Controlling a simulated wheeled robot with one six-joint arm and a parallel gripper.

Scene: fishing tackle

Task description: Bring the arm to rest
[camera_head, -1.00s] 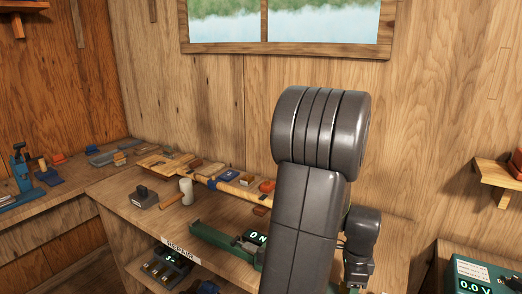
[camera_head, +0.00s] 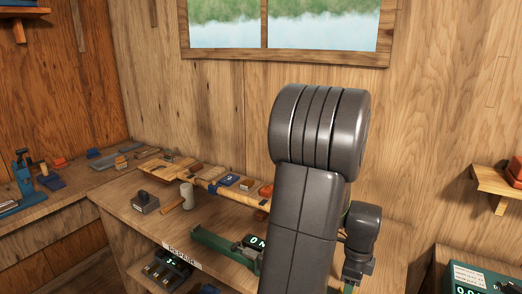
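My arm (camera_head: 305,200) stands in front of the bench in the head view, a dark grey link with a thick rounded joint at its top. A smaller wrist part (camera_head: 362,235) hangs to its right and points down. The fingers of my gripper do not show; they are below the frame or hidden behind the arm. I see nothing held.
The workbench (camera_head: 135,225) carries a mallet (camera_head: 187,195), a dark block (camera_head: 144,202), a long wooden piece and a green device (camera_head: 225,243). My arm hides part of the bench. A wall shelf (camera_head: 495,182) and another green device (camera_head: 480,275) are at right.

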